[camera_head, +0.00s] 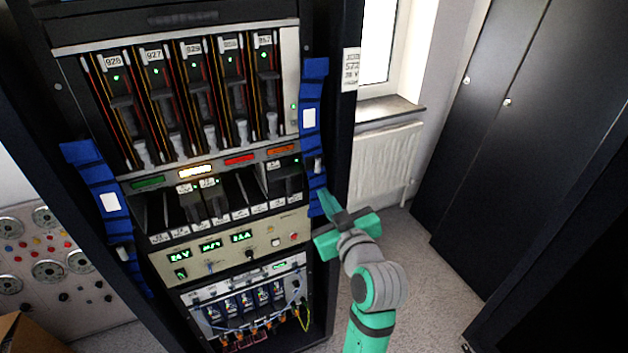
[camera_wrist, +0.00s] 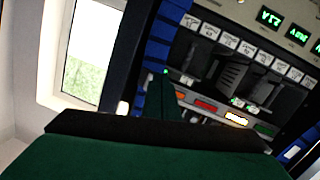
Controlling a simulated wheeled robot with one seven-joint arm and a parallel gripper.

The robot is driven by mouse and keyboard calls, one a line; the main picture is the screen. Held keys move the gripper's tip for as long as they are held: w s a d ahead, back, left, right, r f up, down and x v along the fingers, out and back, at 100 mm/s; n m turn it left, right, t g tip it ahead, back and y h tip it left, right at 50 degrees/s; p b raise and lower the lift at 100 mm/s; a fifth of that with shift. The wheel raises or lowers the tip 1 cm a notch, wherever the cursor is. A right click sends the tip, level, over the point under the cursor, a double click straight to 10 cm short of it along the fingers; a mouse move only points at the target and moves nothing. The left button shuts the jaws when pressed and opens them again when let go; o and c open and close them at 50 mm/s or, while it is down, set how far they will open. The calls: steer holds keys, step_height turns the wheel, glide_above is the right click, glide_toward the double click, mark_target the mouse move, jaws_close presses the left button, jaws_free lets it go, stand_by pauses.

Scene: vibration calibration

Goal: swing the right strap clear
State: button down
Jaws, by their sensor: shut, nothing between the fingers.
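The right strap (camera_head: 311,135) is a blue band with a white label, running down the right edge of the rack front. It hangs upright along the rack, and its lower end is close beside my gripper. My green gripper (camera_head: 326,199) is shut and empty, with its fingertips at the strap's lower part; I cannot tell whether they touch it. In the wrist view the shut fingertips (camera_wrist: 165,76) overlap the blue right strap (camera_wrist: 158,50). The left strap (camera_head: 101,190) is a matching blue band along the rack's left edge.
The black rack (camera_head: 341,120) holds several slotted modules, display panels and a wired lower unit. A radiator (camera_head: 386,163) and window stand behind on the right, with dark cabinets (camera_head: 490,110) further right. Open floor (camera_head: 425,270) lies between rack and cabinets. A dial panel (camera_head: 50,262) stands at left.

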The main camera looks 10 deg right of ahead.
steer(key=w+a+f+n+g+h, duration=0.1)
steer(key=w+a+f+n+h, duration=0.1)
steer(key=a+n+h, duration=0.35)
steer(key=s+a+r+n+h, duration=0.2)
steer(key=s+a+r+h, duration=0.3)
steer(key=s+a+h, duration=0.15)
glide_toward(306, 176)
steer(key=w+d+r, duration=0.1)
steer(key=w+r, duration=0.2)
steer(key=r, duration=0.1)
steer(key=shift+w+d+f+y, duration=0.1)
steer(key=shift+w+d+y, duration=0.1)
steer(key=shift+d, duration=0.4)
steer(key=shift+w+d+f+y, duration=0.15)
steer(key=shift+w+d+y, duration=0.05)
steer(key=shift+d, duration=0.4)
steer(key=shift+w+d, duration=0.2)
steer(key=shift+d, duration=0.5)
